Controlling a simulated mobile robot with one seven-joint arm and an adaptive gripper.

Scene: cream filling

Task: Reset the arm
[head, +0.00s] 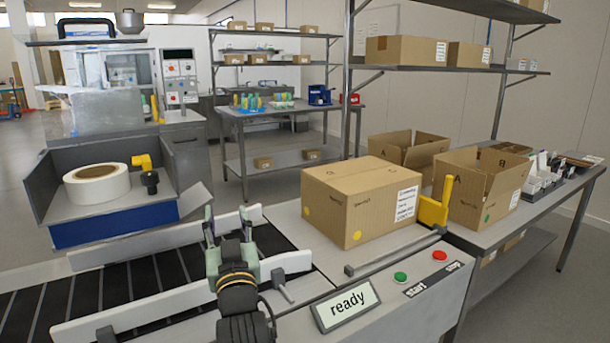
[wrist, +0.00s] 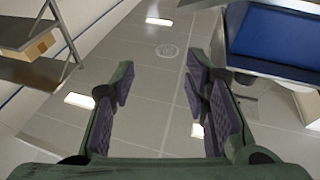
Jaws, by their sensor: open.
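My gripper (head: 226,232) is raised over the near part of the conveyor (head: 140,285), with its fingers pointing up and away in the head view. In the wrist view my gripper (wrist: 160,95) is open, its two fingers apart with nothing between them. The wrist view looks past the fingers toward the floor, with a grey shelf at the left and a blue panel at the upper right.
A closed carton (head: 362,200) stands on the work surface right of my gripper. Two open boxes stand behind it. A blue-fronted tray with a tape roll (head: 97,185) is at the left. Green (head: 400,278) and red (head: 439,255) buttons and a "ready" sign (head: 346,305) are in front.

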